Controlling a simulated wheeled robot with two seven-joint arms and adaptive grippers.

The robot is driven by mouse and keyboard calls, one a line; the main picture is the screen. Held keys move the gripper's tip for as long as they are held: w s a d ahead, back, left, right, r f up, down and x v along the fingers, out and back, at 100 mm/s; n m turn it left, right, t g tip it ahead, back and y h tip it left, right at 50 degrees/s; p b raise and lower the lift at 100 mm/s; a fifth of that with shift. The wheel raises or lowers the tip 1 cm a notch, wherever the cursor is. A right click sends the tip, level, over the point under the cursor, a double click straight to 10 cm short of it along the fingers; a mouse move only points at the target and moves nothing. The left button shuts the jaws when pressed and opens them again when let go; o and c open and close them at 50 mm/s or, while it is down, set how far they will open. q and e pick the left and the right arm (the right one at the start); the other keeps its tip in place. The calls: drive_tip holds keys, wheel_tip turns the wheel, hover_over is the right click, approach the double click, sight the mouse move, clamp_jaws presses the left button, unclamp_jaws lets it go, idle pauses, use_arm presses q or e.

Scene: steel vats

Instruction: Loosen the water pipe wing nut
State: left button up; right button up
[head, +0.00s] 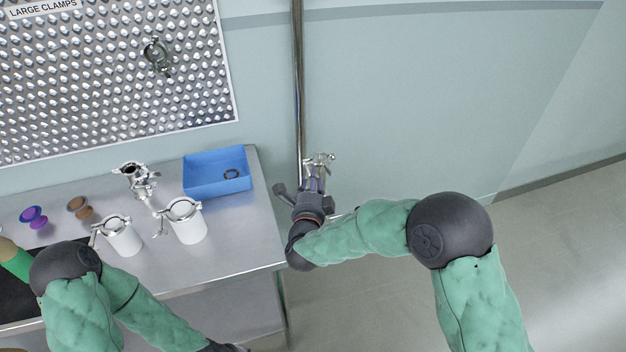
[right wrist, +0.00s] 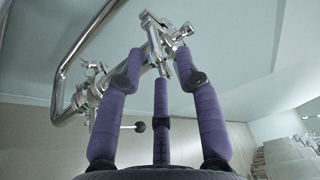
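The water pipe (head: 298,90) is a shiny vertical steel tube on the wall, and it also shows bent at the left in the right wrist view (right wrist: 75,62). A steel clamp (head: 321,159) with its wing nut sits at the pipe's lower part. In the right wrist view the clamp's bolt and wing nut (right wrist: 158,50) show just beyond the fingertips. My right gripper (head: 314,180) is at the clamp; its purple fingers (right wrist: 160,65) are spread apart around the bolt end. Contact cannot be told. My left gripper is beyond the bottom edge of the head view.
A steel table (head: 240,238) left of the pipe holds a blue bin (head: 215,187) with a ring inside, white clamped vessels (head: 187,228) and coloured spools (head: 35,216). A perforated wall panel (head: 100,80) carries a hanging clamp (head: 157,57). The floor at right is clear.

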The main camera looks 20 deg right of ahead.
drive_tip(key=shift+x, duration=0.9)
clamp_jaws()
